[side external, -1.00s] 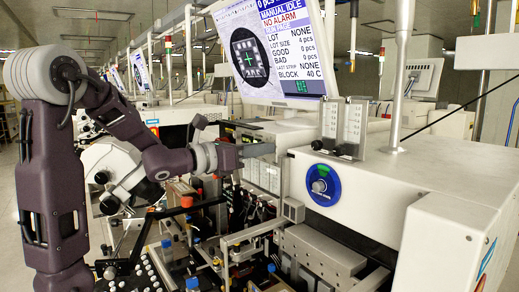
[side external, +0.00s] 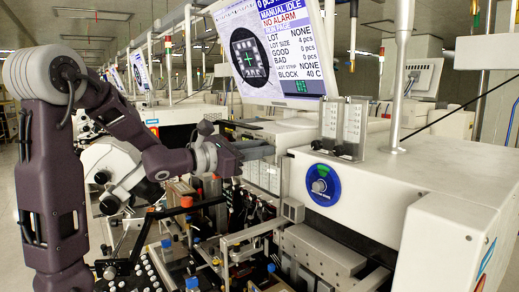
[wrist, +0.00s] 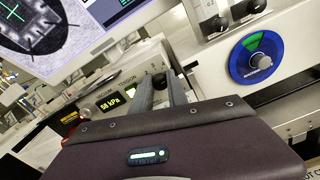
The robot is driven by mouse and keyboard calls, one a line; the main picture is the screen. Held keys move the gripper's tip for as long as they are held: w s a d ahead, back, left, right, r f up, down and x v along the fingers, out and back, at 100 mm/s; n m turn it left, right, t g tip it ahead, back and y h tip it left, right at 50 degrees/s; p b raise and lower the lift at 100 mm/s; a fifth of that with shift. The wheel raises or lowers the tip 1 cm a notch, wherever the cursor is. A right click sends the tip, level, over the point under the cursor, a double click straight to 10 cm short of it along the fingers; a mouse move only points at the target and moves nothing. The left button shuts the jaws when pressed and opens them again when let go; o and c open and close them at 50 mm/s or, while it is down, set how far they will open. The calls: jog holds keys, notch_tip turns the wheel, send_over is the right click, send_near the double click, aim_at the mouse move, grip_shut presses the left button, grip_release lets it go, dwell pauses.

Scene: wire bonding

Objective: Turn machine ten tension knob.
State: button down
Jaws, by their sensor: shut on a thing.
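A small black knob (wrist: 159,82) sits on a pale panel (wrist: 112,88) in the wrist view, next to a lit readout of 58 kPa. The lettering above is partly legible, with VACUUM and a word ending in "SION". My gripper (wrist: 161,82) has one finger on each side of this knob and is shut on it. In the side view my gripper (side external: 266,149) reaches right to the panel below the monitor, and its fingertips and the knob are hard to make out there.
A blue dial (side external: 323,185) with a green sector is on the white housing (side external: 390,190) to the right, apart from my gripper. It also shows in the wrist view (wrist: 255,57). The monitor (side external: 265,50) hangs above. Rods and small parts crowd the space below.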

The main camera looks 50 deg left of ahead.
jog(key=c, duration=1.3)
grip_release()
jog(key=s, duration=0.7)
